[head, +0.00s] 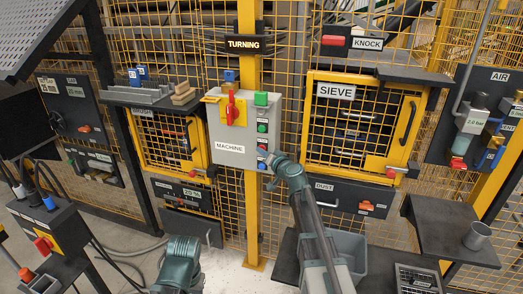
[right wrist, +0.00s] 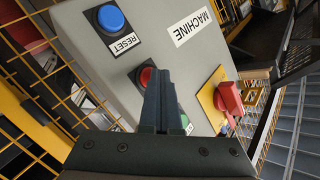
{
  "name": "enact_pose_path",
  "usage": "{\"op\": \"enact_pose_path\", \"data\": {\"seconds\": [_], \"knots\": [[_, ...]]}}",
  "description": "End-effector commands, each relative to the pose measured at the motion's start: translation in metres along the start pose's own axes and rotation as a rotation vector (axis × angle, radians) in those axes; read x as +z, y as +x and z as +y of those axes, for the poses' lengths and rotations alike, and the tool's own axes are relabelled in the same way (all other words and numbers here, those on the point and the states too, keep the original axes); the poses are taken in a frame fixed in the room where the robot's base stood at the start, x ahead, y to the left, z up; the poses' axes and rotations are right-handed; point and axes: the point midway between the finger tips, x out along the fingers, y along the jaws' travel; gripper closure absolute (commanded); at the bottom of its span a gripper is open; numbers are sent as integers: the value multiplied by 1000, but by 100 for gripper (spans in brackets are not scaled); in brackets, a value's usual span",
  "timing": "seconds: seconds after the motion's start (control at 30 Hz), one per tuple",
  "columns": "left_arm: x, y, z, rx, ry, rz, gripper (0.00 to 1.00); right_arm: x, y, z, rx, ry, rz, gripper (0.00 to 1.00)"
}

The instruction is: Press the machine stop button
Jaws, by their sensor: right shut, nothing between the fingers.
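The grey machine box (head: 236,133) hangs on a yellow post, with a MACHINE label on its front. A red button (right wrist: 147,77) sits between a blue RESET button (right wrist: 110,18) and a green button (right wrist: 186,121) that is partly hidden. My right gripper (right wrist: 163,72) is shut and empty, its fingertips in front of the box, beside the red button and partly over its edge in the wrist view. I cannot tell whether they touch. In the head view, my right gripper (head: 272,160) is at the box's lower right. The red button's label is hidden. My left gripper's fingers do not show.
A red rotary handle (right wrist: 229,98) on a yellow plate sticks out of the same box. The yellow SIEVE door (head: 346,122) is to the right of the box, above the DUST drawer (head: 350,197). A dark shelf (head: 452,230) juts out at the right.

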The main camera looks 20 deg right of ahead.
Motion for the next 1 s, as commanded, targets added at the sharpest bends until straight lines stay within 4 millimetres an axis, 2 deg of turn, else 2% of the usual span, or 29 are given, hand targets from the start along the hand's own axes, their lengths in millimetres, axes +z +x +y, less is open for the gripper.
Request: {"op": "enact_pose_path", "data": {"seconds": [1.0], "knots": [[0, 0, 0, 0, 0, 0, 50, 13, -18, -12, 0, -1, 0, 100]]}}
